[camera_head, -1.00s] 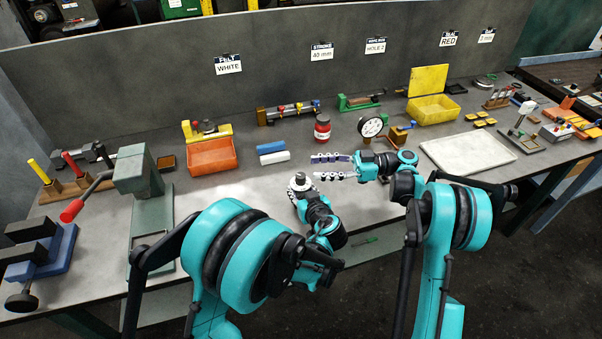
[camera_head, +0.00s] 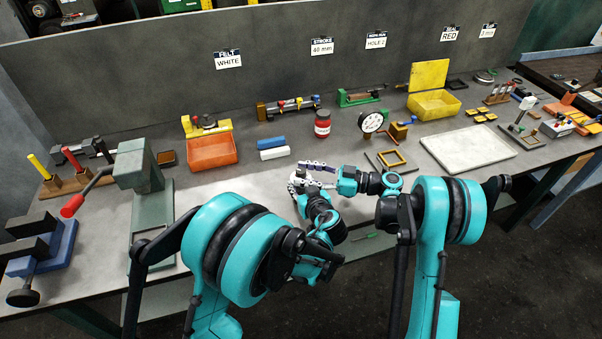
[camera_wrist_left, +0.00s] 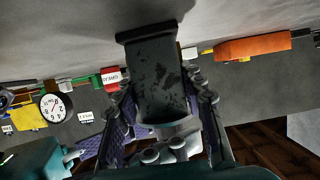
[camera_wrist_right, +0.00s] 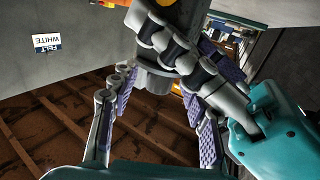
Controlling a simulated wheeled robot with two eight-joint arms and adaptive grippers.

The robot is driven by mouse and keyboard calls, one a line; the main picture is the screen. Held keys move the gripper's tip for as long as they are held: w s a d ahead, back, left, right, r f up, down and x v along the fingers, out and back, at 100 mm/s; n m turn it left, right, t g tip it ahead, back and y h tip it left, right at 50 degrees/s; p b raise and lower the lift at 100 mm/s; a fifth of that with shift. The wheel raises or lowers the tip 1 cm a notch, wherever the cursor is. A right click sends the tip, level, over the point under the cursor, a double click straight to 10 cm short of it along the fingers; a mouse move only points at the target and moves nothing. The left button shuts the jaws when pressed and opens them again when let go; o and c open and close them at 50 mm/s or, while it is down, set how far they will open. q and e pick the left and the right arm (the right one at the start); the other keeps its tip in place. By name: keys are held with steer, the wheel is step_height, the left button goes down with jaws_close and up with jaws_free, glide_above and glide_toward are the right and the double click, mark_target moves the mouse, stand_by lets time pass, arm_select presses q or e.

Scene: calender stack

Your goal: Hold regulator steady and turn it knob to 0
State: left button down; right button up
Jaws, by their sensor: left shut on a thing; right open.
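The regulator (camera_wrist_left: 160,80) is a dark, speckled block with a flared end. My left gripper (camera_head: 298,184) is shut on it and holds it near the front of the bench. The left wrist view shows it between the left fingers (camera_wrist_left: 165,100). My right gripper (camera_head: 312,174) is open, with its fingers beside the top of the regulator. In the right wrist view, the right fingers (camera_wrist_right: 160,90) straddle a grey round part (camera_wrist_right: 153,78) of the regulator, with the left gripper's fingers (camera_wrist_right: 180,48) close by. I cannot tell whether the right fingers touch it. The knob's marking is not readable.
A red jar (camera_head: 322,125), a dial gauge (camera_head: 371,122), an orange bin (camera_head: 213,153) and a blue block (camera_head: 270,142) stand behind the grippers. A brown square frame (camera_head: 390,160) and a pale tray (camera_head: 468,148) lie to the right. A green press (camera_head: 138,170) stands left.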

steer(key=shift+w+a, duration=0.15)
steer(key=shift+a, duration=0.5)
jaws_close()
steer(key=shift+n+g, duration=0.3)
steer(key=shift+g, duration=0.2)
steer(key=shift+w+n+g, duration=0.1)
steer(key=shift+n+g, duration=0.7)
steer(key=shift+g, duration=0.4)
steer(key=shift+n+g, duration=1.8)
steer(key=shift+g, duration=1)
steer(key=shift+g+h, duration=0.3)
